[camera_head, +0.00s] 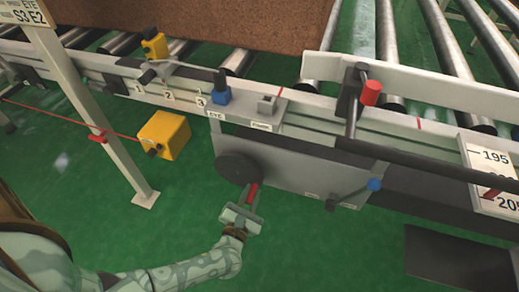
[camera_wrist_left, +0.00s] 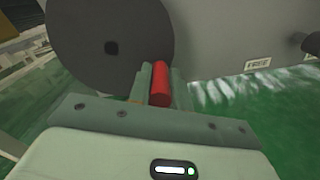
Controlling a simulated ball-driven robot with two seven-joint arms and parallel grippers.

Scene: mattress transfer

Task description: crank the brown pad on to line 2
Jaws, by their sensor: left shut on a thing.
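The brown pad (camera_head: 230,22) lies on the roller conveyor at the top of the head view; its far part is cut off by the frame. A dark round crank disc (camera_head: 238,168) sits on the grey housing below the conveyor rail, and it fills the upper left of the left wrist view (camera_wrist_left: 90,45). My left gripper (camera_head: 251,195) is shut on the red crank handle (camera_wrist_left: 159,82), which stands between its fingers. The line numbers 1, 2 and 3 are on the rail, with 2 on a small label (camera_head: 169,96). My right gripper is not in view.
A yellow box (camera_head: 164,134) hangs left of the crank beside a white post (camera_head: 95,110) and a red cord. Green floor (camera_head: 310,240) is open below.

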